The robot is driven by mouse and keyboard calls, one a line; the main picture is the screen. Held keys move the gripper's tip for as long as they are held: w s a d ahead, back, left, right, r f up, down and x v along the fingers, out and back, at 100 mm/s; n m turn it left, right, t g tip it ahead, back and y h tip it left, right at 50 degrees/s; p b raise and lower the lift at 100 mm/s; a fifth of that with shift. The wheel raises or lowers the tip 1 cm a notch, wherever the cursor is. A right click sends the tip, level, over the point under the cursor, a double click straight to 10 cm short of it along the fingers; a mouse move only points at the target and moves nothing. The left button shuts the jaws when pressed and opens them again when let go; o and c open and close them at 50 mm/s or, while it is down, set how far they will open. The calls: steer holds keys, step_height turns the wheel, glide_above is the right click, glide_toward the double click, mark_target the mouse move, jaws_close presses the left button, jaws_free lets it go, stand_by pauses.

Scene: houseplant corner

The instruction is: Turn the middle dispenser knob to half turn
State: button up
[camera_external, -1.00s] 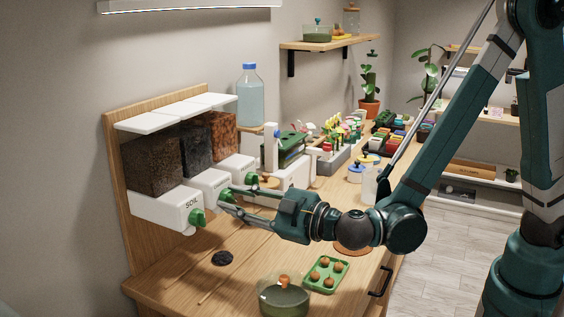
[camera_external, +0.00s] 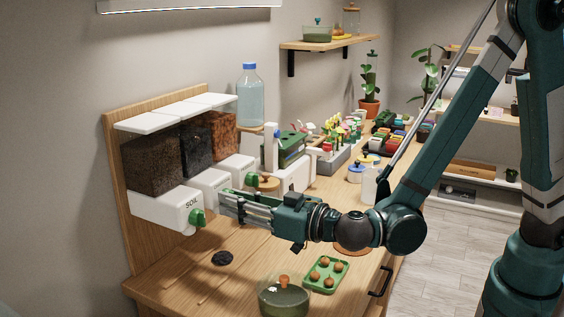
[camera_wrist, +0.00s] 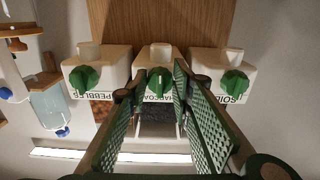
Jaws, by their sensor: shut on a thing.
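The dispenser has three white outlets with green knobs. The middle knob (camera_wrist: 159,79), on the charcoal outlet, sits between the fingertips of my gripper (camera_wrist: 162,74) in the wrist view. My gripper is shut on this knob. In the external view my gripper (camera_external: 222,204) reaches the middle outlet (camera_external: 209,180), and its fingers hide the middle knob. The soil knob (camera_external: 197,218) is nearer the camera and free of the fingers. The pebbles knob (camera_external: 252,180) is on the far outlet. The wrist view shows the outlet labels upside down.
A green tray (camera_external: 326,273) with small orange-brown items and a lidded glass pot (camera_external: 284,296) stand on the wooden bench below my arm. A dark round patch (camera_external: 222,258) lies near the soil outlet. A water bottle (camera_external: 250,95) stands behind the dispenser.

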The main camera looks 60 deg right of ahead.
stand_by(0.4)
steer(key=o, duration=0.9)
steer(key=shift+s, duration=6.05)
